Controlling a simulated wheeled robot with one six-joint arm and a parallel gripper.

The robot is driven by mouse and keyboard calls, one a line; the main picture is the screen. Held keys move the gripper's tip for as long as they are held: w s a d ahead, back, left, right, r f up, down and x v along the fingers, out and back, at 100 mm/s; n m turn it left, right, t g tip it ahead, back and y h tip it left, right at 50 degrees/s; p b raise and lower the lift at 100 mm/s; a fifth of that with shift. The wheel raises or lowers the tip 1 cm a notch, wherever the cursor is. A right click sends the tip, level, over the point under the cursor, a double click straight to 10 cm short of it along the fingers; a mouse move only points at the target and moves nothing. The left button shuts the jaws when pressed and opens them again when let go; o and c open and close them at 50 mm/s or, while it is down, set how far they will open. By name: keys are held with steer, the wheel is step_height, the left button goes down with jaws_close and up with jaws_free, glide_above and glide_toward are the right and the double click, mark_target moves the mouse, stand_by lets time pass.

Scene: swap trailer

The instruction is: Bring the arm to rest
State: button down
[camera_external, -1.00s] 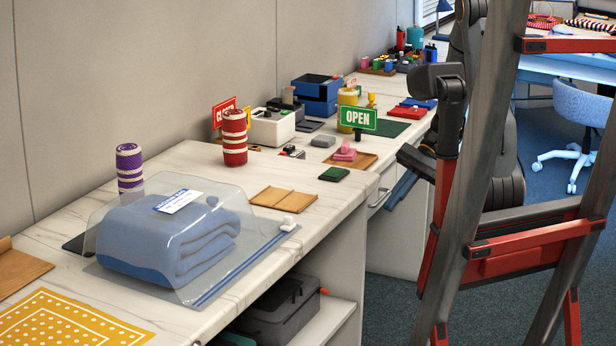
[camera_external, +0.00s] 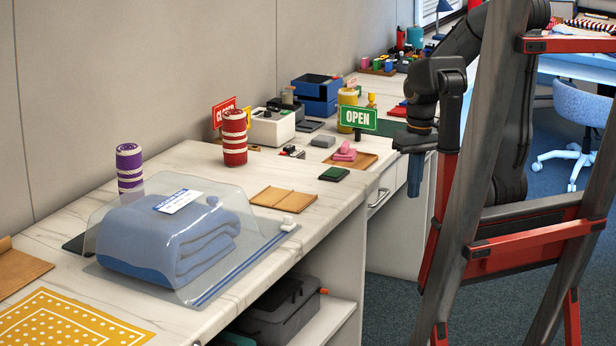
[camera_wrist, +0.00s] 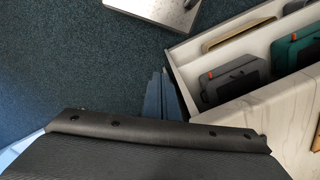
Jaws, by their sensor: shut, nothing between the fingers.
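In the wrist view the blue fingers (camera_wrist: 163,100) show against the dark carpet, past a dark plate of my own wrist. My arm is bent, with its upper links behind the ladder.
A red and grey ladder (camera_external: 530,235) stands in front of my arm. The counter (camera_external: 345,200) holds a green OPEN sign (camera_external: 358,118), a red striped roll (camera_external: 235,140) and a clear cover over a folded blue cloth (camera_external: 180,240). An open shelf (camera_wrist: 215,55) holds several cases.

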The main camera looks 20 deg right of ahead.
steer(key=d+r+m+p, duration=0.2)
steer(key=d+r+p, duration=0.4)
steer(key=p, duration=0.6)
steer(key=shift+s+d+r+h, duration=0.2)
steer(key=shift+d+h, duration=0.1)
steer(key=shift+d, duration=0.35)
